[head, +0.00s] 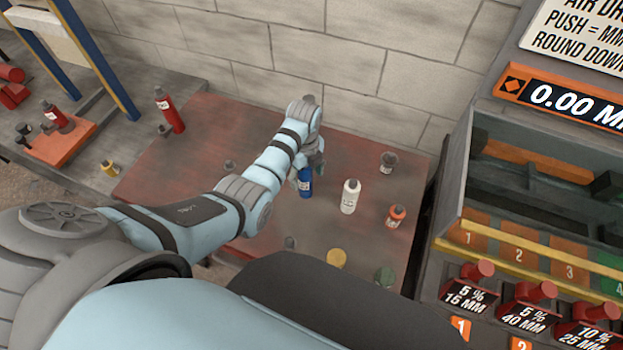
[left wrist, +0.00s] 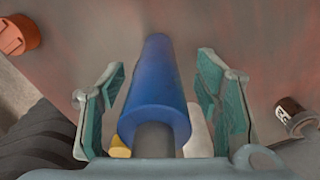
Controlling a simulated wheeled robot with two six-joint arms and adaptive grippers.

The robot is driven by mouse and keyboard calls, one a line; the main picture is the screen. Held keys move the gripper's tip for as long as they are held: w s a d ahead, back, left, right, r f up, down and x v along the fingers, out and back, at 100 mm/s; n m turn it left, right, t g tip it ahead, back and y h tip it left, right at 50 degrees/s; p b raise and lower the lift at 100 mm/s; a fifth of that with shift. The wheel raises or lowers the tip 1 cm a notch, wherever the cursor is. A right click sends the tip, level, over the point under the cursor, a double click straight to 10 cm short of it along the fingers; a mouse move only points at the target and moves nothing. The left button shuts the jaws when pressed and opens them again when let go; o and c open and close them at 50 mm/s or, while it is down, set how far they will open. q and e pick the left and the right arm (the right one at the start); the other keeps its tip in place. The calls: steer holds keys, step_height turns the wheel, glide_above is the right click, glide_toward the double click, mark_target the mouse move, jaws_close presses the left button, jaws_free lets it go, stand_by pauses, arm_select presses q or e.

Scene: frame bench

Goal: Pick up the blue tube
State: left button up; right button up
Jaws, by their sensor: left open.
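The blue tube (head: 305,184) stands upright on the reddish bench top, with its upper part partly covered by my left gripper (head: 312,155) in the head view. In the left wrist view the blue tube (left wrist: 155,95) lies between the two teal fingers of my left gripper (left wrist: 160,78). The fingers are spread, with a visible gap between each finger and the tube's sides. The tube's dark grey cap (left wrist: 154,139) is nearest the wrist camera. My right gripper is not in view.
A white bottle (head: 349,197) stands just right of the tube, with an orange bottle (head: 396,216) and a small dark jar (head: 388,163) farther right. Yellow (head: 336,258) and green (head: 384,277) items stand nearer. A red bottle (head: 170,112) stands left. A block wall (head: 240,45) rises behind.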

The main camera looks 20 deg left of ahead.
arm_select(q)
steer(key=shift+s+r, duration=0.15)
steer(key=shift+s, duration=0.05)
steer(key=shift+s+r, duration=0.1)
steer(key=c, duration=0.6)
jaws_close()
steer(key=shift+r+p, duration=0.1)
steer(key=shift+p, duration=0.2)
